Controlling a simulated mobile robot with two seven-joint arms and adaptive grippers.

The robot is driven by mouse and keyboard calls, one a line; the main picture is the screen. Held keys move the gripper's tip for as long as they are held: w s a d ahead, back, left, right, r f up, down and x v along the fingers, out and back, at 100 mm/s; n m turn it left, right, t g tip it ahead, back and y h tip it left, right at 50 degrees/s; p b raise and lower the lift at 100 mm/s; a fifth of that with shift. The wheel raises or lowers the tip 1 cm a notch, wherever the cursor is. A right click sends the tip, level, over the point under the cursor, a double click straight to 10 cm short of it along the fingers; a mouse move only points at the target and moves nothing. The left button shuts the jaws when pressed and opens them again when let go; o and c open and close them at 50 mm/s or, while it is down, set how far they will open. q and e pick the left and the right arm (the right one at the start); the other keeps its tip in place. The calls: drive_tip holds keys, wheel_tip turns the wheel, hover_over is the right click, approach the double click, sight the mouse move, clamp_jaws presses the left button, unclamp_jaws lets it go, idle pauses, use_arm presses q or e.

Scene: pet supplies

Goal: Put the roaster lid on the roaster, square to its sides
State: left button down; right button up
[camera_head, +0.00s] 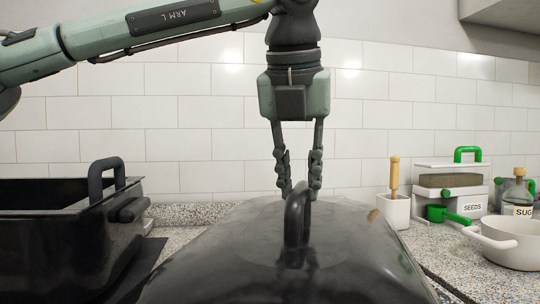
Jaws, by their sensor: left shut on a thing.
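The black roaster (70,245) stands at the left, cut off by the frame edge, with an upright loop handle and a side grip at its near right end. The dark glossy roaster lid (220,260) fills the lower middle, right of the roaster and apart from it in the picture. Its loop handle (297,235) stands upright at the centre. My left gripper (298,190) points straight down from above and is shut on the top of that handle. I cannot tell whether the lid is clear of the counter. My right gripper is not in view.
The speckled counter (175,214) runs along a white tiled wall. At the right stand a white holder (394,211) with a wooden-handled tool, a white-and-green SEEDS box (472,206), a green scoop (447,214), a SUG-labelled jar (517,194) and a cream pan (508,245).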

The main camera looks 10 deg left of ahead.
sight(313, 220)
use_arm(q)
drive_tip(key=shift+w+d+f, duration=0.35)
drive_tip(key=shift+w+d, duration=0.15)
drive_tip(key=shift+d, duration=0.05)
drive_tip(key=shift+w+d+f, duration=0.3)
drive_tip(key=shift+w+d, duration=0.15)
drive_tip(key=shift+d, duration=0.05)
wheel_tip(313, 220, down, 3)
drive_tip(key=shift+f+p, duration=0.15)
drive_tip(key=shift+p, duration=0.15)
drive_tip(key=shift+f, duration=0.4)
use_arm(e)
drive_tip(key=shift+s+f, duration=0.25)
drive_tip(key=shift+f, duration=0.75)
use_arm(q)
drive_tip(key=c, duration=1.8)
unclamp_jaws()
drive_tip(key=shift+f, duration=0.2)
drive_tip(key=o, duration=0.4)
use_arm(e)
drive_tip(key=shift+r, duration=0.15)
use_arm(q)
drive_tip(key=shift+o, duration=0.2)
drive_tip(key=shift+r, duration=0.2)
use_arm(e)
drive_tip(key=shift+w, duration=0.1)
